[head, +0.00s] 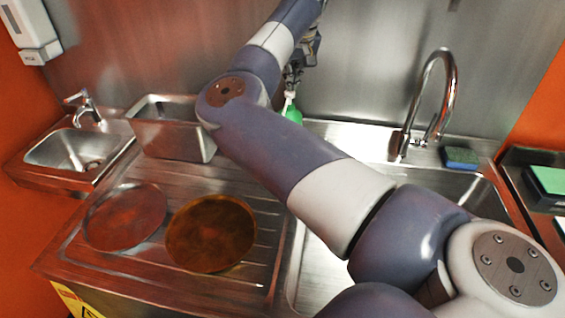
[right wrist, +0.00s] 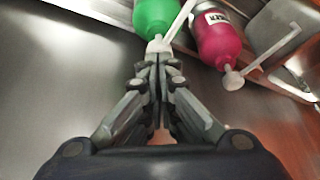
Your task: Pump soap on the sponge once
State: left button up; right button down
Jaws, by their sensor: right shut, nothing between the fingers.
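My right gripper (head: 292,76) is shut and empty, above the green soap bottle (head: 293,115) behind the sink. In the right wrist view its closed fingertips (right wrist: 158,52) are at the white pump head of the green bottle (right wrist: 154,14); I cannot tell whether they touch it. My arm hides most of this bottle in the head view. A blue sponge with a green top (head: 460,157) lies on the sink's back ledge, right of the tap. My left gripper is not in view.
A pink bottle with a white pump (right wrist: 222,42) stands beside the green one. The tall curved tap (head: 448,75) rises between the bottle and the sponge. Two round pans (head: 210,232) (head: 125,216) lie on the drainboard. Another green-topped block (head: 548,181) is at far right.

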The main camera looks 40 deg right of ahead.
jog(key=shift+s+a+f+b, duration=0.1)
jog(key=shift+f+b, duration=0.65)
jog(key=shift+f, duration=0.55)
jog(key=shift+r+p, duration=0.85)
jog(key=shift+r, duration=0.45)
jog(key=shift+r, duration=0.15)
notch_tip(320, 180, up, 6)
jog(key=p, duration=0.4)
